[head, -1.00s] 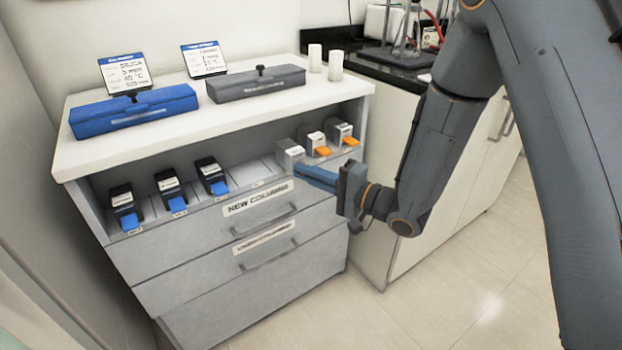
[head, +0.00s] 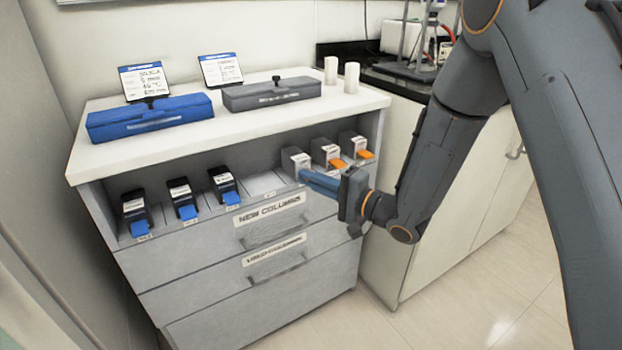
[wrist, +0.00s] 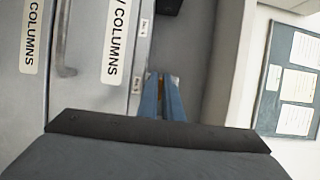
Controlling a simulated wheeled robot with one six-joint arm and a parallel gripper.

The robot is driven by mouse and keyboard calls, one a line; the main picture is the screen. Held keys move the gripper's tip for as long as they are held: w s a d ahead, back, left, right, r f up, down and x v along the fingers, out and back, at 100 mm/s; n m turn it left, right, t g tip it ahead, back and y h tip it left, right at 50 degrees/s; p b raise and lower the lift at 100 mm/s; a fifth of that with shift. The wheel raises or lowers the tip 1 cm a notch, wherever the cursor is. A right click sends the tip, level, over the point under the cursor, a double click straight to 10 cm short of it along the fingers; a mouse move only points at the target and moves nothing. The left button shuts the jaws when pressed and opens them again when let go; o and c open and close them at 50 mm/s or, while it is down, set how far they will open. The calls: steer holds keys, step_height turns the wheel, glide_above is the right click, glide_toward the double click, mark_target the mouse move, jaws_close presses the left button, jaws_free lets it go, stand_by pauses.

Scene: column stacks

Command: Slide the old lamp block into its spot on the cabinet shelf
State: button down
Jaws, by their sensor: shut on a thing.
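The old lamp block, a pale grey block (head: 296,161) with a white label, is at the right part of the cabinet shelf (head: 262,184), left of two similar blocks. My gripper (head: 306,175) reaches in from the right, its blue fingers shut on the front of this block. The block's tab is hidden by the fingers. In the wrist view the blue fingers (wrist: 163,95) point into the shelf, with a bit of orange between their tips. I cannot tell how deep the block sits.
Two grey blocks with orange tabs (head: 326,151) (head: 356,145) stand close on the right. Black blocks with blue tabs (head: 182,198) stand on the left, with a bare stretch between. The white cabinet top (head: 215,124) overhangs the shelf; drawers (head: 240,265) lie below.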

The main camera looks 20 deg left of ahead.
steer(key=c, duration=1.8)
jaws_free()
steer(key=shift+c, duration=0.2)
